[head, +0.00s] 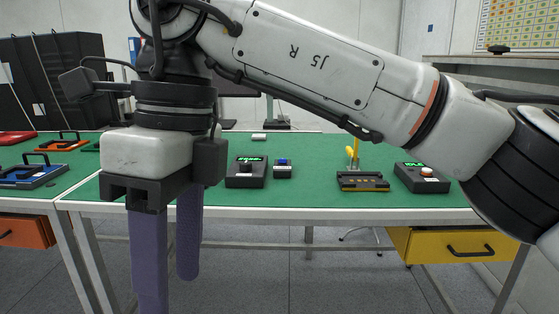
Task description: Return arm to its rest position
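My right arm comes in from the right and crosses the upper part of the head view. Its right gripper (170,292) hangs at the left of the picture, with its two purple fingers pointing down. The fingers are apart with nothing visible between them, and the near fingertip runs off the bottom edge. The gripper is in front of the green-topped table (310,192), with its fingers reaching below the tabletop's front edge in the picture. My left gripper is not in view.
On the table stand a dark box with a green display (246,174), a small blue-topped device (283,169), a black-and-yellow fixture (362,181) and another display box (422,177). A second table (30,201) at left holds colored frames. A yellow drawer (455,247) hangs below right.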

